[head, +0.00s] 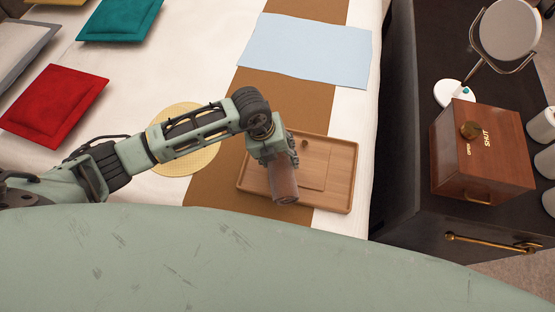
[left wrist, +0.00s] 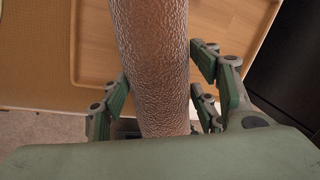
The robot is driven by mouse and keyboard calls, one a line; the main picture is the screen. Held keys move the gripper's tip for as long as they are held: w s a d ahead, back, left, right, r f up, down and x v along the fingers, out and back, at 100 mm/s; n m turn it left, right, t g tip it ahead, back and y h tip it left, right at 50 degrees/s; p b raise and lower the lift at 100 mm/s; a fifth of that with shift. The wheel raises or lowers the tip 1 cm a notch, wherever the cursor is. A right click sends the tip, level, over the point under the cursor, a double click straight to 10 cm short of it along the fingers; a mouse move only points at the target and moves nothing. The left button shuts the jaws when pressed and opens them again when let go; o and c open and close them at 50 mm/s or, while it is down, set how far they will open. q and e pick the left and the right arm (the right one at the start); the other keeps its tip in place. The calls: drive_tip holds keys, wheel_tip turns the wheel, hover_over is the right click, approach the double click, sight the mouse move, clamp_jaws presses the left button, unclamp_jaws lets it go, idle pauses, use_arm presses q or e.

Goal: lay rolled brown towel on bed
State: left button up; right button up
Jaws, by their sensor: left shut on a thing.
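The rolled brown towel (head: 285,186) is held in my left gripper (head: 272,160), over the wooden tray (head: 345,172) on the bed (head: 205,50). In the left wrist view the towel (left wrist: 152,65) is a thick textured roll. The green fingers of my left gripper (left wrist: 163,95) stand on both sides of it. The head view does not show clearly whether the towel touches the tray. My right gripper is not in view.
A light blue cloth (head: 308,50) lies flat beyond the tray. A round yellow mat (head: 190,165) is partly hidden under my left arm. Red (head: 55,105) and teal (head: 120,18) cushions lie at left. A dark cabinet with a wooden box (head: 480,150) stands at right.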

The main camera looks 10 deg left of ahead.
sight(277, 163)
use_arm(q)
drive_tip(key=shift+w+a+f, duration=0.2)
drive_tip(key=shift+w+f, duration=0.2)
drive_tip(key=shift+w, duration=0.05)
drive_tip(key=x, duration=0.3)
drive_tip(key=shift+s+a+f, duration=0.15)
drive_tip(key=shift+a+f, duration=0.2)
drive_tip(key=shift+f, duration=0.05)
drive_tip(key=shift+f+b, duration=0.3)
drive_tip(key=shift+f, duration=0.3)
drive_tip(key=o, duration=1.3)
